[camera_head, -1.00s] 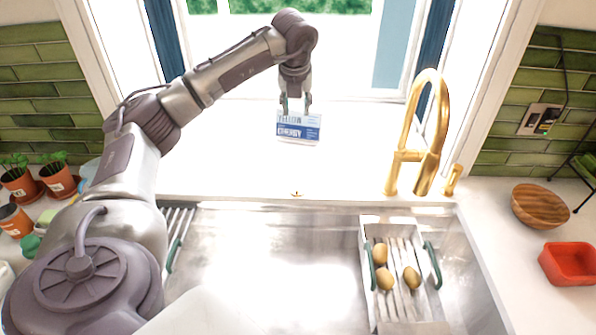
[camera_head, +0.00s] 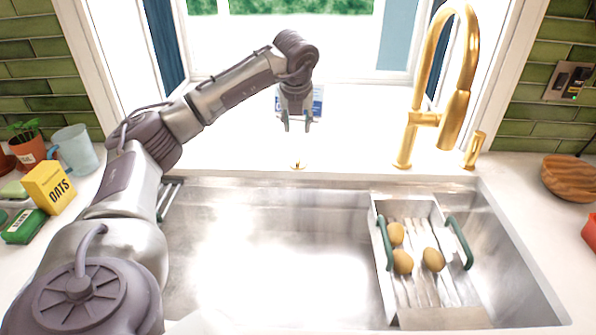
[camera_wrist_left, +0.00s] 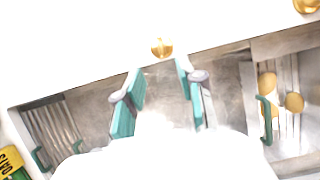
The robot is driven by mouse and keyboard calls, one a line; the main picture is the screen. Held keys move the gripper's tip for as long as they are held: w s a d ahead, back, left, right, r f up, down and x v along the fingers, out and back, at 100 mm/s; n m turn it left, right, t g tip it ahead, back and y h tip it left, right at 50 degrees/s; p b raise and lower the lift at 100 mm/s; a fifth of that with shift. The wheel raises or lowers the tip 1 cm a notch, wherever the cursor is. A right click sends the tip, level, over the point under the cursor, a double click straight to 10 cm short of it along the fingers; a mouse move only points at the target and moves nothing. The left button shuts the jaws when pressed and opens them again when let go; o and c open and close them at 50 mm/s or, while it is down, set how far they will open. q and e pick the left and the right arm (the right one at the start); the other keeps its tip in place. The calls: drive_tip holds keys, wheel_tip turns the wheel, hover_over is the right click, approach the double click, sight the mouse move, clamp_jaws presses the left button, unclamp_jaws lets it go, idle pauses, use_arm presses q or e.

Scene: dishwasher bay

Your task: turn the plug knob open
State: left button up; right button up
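The plug knob (camera_head: 297,165) is a small gold knob on the white counter just behind the sink's back edge. It also shows in the left wrist view (camera_wrist_left: 161,47), a little beyond the fingertips and between them in the picture. My left gripper (camera_head: 297,128) points down above and behind the knob in the head view, its two fingers apart with nothing between them. The same open gripper shows in the left wrist view (camera_wrist_left: 160,68) with teal finger pads. It appears apart from the knob. My right gripper is in neither view.
A gold faucet (camera_head: 440,85) stands right of the knob. A blue-and-white box (camera_head: 318,101) is behind the gripper. The sink (camera_head: 270,260) holds a colander (camera_head: 380,285) with potato-like items at right. A yellow oats box (camera_head: 49,188) stands at left.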

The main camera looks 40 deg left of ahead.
sight(298, 157)
use_arm(q)
drive_tip(key=p+x, duration=0.2)
drive_tip(key=x, duration=1.2)
drive_tip(key=shift+s, duration=0.1)
clamp_jaws()
